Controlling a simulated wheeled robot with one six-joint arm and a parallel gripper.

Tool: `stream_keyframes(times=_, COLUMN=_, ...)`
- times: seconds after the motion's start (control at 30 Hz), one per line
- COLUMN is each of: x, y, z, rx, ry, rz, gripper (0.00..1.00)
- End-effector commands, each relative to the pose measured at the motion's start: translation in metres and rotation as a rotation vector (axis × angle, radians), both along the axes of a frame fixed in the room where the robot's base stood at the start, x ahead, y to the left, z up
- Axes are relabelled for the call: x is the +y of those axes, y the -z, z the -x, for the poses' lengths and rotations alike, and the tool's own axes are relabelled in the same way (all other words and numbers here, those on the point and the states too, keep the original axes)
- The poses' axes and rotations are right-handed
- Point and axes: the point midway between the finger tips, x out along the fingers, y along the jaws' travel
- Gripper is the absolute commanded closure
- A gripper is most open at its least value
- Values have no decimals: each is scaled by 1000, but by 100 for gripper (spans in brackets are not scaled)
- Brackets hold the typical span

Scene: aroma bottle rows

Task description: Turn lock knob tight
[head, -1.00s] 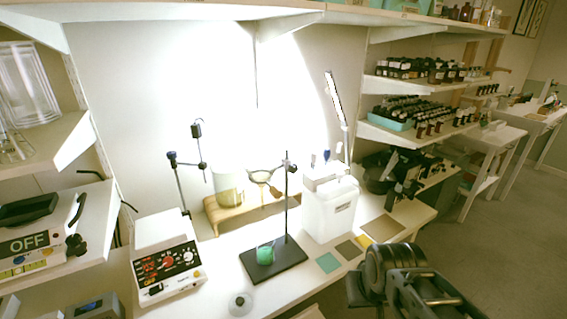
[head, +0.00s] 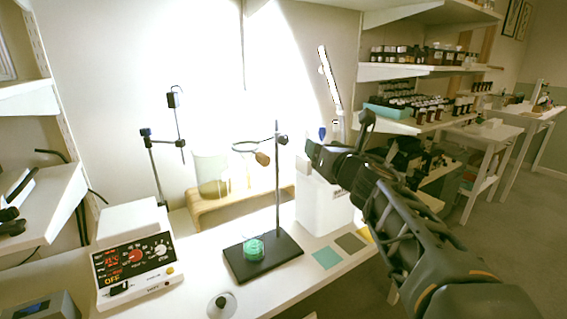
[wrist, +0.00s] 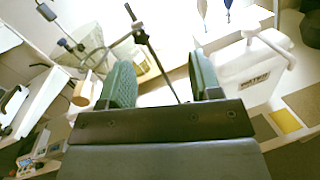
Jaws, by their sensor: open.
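A stand with a dark base (head: 285,252) and an upright rod (head: 278,195) is on the bench. In the head view, my gripper (head: 312,152) is right of the clamp knob; contact cannot be told.
A white container (head: 320,205) stands behind my arm. A beaker with green contents (head: 253,249) is on the stand base. A control box (head: 135,262) and another stand (head: 155,170) are at left. Small coloured mats (head: 327,258) lie at the bench front.

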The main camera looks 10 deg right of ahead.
Motion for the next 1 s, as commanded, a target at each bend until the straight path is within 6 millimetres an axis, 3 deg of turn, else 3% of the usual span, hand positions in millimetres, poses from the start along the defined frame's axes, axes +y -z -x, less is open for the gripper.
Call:
stream_keyframes(times=0.1, x=9, y=13, z=0, rx=-43, ry=-100, rz=278, gripper=42)
stream_keyframes(times=0.3, x=20, y=17, z=-5, rx=-77, ry=-188, rz=494, gripper=42)
stream_keyframes(times=1.0, x=57, y=16, z=-114, rx=-79, ry=-195, rz=511, gripper=42)
